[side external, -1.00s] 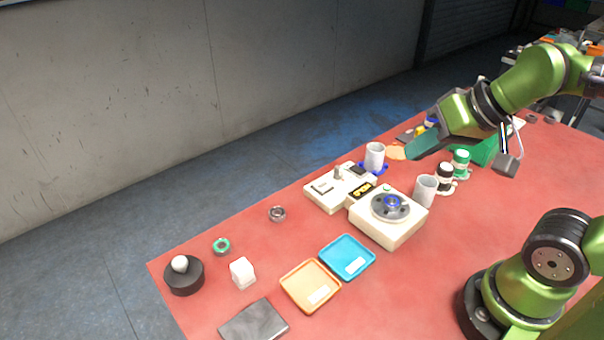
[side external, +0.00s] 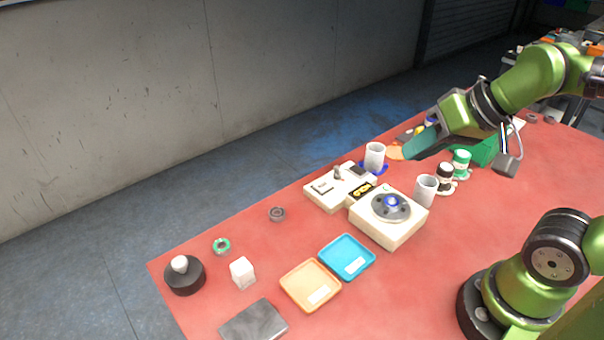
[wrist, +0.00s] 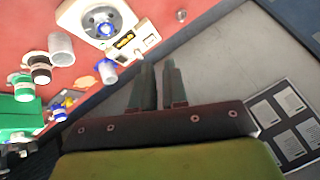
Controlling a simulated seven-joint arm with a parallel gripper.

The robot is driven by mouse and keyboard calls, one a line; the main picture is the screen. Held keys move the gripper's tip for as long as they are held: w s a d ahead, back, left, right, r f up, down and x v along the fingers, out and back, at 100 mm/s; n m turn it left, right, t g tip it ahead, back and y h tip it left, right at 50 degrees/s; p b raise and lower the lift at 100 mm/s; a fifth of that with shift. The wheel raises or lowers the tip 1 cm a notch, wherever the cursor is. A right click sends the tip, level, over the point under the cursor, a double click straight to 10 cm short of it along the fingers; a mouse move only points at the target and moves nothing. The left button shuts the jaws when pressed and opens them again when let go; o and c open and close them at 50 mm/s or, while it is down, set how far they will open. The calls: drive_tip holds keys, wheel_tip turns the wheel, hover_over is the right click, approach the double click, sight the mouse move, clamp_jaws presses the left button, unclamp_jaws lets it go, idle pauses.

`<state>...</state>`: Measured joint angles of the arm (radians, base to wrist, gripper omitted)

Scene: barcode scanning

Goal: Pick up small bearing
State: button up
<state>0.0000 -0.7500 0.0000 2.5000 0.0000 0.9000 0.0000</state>
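A small grey metal ring that looks like a bearing (side external: 277,213) lies flat on the red table, left of the cream device. A second small ring with a green band (side external: 221,246) lies further left, near the table edge. I cannot tell for sure which is the small bearing. My gripper (side external: 407,153) is high over the far right part of the table, well away from both rings. In the wrist view its two fingers (wrist: 160,63) stand apart with a narrow empty gap between them.
A cream device with a round turntable (side external: 390,206) stands mid-table. Grey cups (side external: 375,156) and lidded jars (side external: 461,162) stand around it. Blue (side external: 347,257) and orange (side external: 310,285) trays, a white cube (side external: 242,273) and a black round base (side external: 184,275) lie forward. Table around the grey ring is clear.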

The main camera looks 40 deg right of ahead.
drive_tip(key=o, duration=1)
drive_tip(key=shift+o, duration=0.2)
drive_tip(key=m+g, duration=0.2)
drive_tip(key=g, duration=0.8)
hover_over(392, 200)
drive_tip(key=w, duration=0.1)
drive_tip(key=f, duration=1.3)
drive_tip(key=shift+w+d+f, duration=0.15)
drive_tip(key=shift+d+f, duration=0.1)
drive_tip(key=shift+d, duration=0.15)
drive_tip(key=shift+w+x, duration=0.2)
drive_tip(key=shift+x, duration=2.4)
